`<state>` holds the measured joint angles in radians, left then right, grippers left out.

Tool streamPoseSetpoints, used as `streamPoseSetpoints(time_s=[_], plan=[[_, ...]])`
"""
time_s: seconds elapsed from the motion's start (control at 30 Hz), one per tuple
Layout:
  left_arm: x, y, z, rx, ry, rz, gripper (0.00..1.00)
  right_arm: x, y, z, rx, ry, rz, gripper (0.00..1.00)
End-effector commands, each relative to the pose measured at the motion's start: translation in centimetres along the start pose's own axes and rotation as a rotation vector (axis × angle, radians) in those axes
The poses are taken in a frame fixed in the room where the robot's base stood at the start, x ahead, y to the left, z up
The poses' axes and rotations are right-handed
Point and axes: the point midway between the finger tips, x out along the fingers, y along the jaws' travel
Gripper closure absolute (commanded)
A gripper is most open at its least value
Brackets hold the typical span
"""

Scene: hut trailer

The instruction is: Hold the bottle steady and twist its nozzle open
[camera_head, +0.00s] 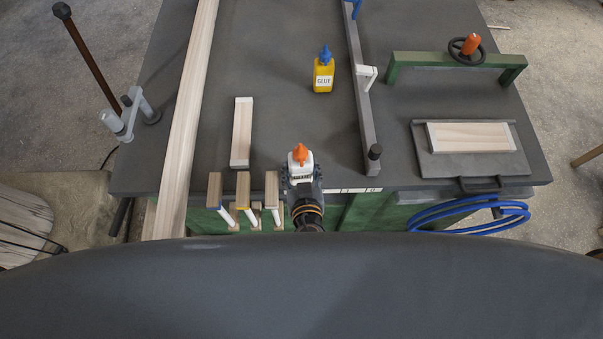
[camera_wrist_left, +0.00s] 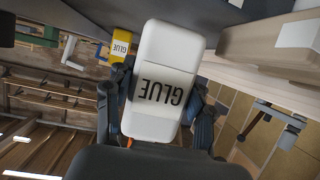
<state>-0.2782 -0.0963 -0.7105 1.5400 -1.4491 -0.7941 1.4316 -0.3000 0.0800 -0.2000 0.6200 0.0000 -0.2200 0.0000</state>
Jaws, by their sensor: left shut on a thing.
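A white glue bottle (camera_head: 301,163) with an orange nozzle (camera_head: 300,152) stands upright near the front edge of the workbench (camera_head: 280,90). My left gripper (camera_head: 302,178) is shut around the bottle. In the left wrist view the white bottle (camera_wrist_left: 168,85) fills the middle with its GLUE label inverted, and dark fingers (camera_wrist_left: 160,100) lie on both sides of it. Only a bit of orange nozzle (camera_wrist_left: 130,141) shows at its lower end there. I cannot tell from these views whether the nozzle is open. My right gripper is in neither view.
A yellow glue bottle (camera_head: 323,76) with a blue nozzle stands farther back. A long plank (camera_head: 188,120) runs along the left. Several wooden-handled tools (camera_head: 243,190) hang left of my gripper. A metal bar clamp (camera_head: 360,100) lies to the right.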

Motion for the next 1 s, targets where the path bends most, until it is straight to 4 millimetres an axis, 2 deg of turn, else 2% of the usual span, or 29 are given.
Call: streamPoseSetpoints(time_s=[1.0], plan=[[6.9,0.0,-2.1,-0.001,0.004,0.0,0.92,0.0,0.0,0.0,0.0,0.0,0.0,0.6]])
